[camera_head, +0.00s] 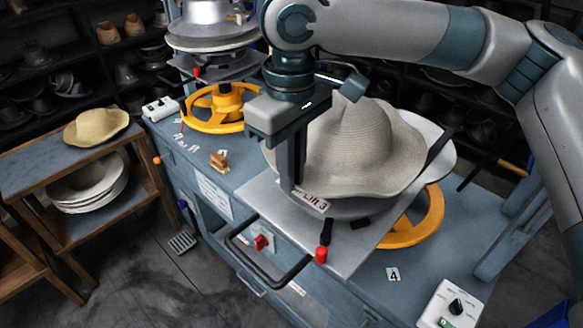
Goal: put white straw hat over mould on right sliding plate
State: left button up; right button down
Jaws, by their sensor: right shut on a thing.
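A pale straw hat (354,150), whitish-grey and woven, is above the right sliding plate (262,205), tilted with its crown up. My right gripper (290,180) comes down at the hat's left side, shut on its brim. The fingertips are partly hidden against the hat and plate edge. The mould is hidden under or behind the hat; a round pale metal rim (437,150) shows to the right of the hat. I cannot tell whether the hat touches the mould. My left gripper is not in view.
A yellow handwheel (416,222) lies below the plate; another (215,103) is at the left press. A black handle (285,278) juts from the front. A side table at left holds a straw hat (96,126), with white hats (90,184) beneath. A control box (452,304) stands front right.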

jog(key=shift+f+p, duration=0.25)
jog(key=shift+p, duration=0.1)
dwell(0.4)
jog(key=c, duration=1.8)
grip_release()
jog(key=shift+r, duration=0.15)
jog(key=shift+r+b, duration=0.35)
jog(key=shift+r, duration=0.25)
notch_tip(320, 180, up, 16)
jog(key=b, duration=0.4)
jog(key=shift+s+f, duration=0.1)
